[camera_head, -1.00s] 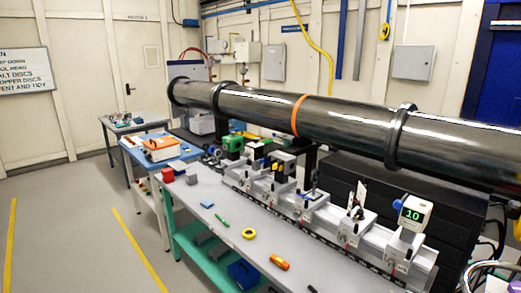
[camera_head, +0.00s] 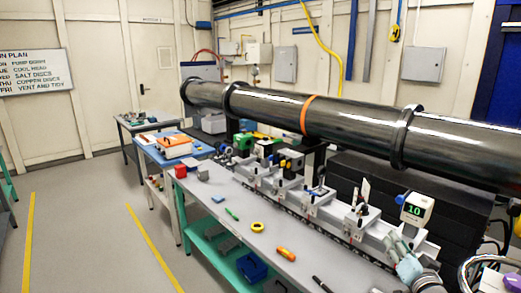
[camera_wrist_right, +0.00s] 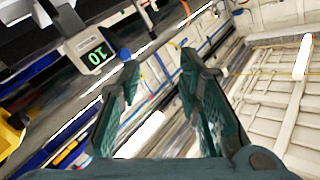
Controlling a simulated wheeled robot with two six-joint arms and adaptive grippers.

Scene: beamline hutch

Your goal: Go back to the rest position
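My right gripper (camera_head: 402,242) is at the lower right of the head view, over the near right part of the bench, in front of the box with the green "10" display (camera_head: 416,209). In the right wrist view its two fingers (camera_wrist_right: 160,64) stand apart with nothing between them, so it is open and empty. The display box (camera_wrist_right: 90,53) also shows there, at the upper left. My left gripper is in neither view.
The grey-topped bench (camera_head: 205,190) carries a rail of instruments (camera_head: 310,205), a red block (camera_head: 181,171), a yellow tape roll (camera_head: 257,226) and an orange tool (camera_head: 286,253). A long dark pipe (camera_head: 350,115) runs above. The floor (camera_head: 90,240) at left is clear.

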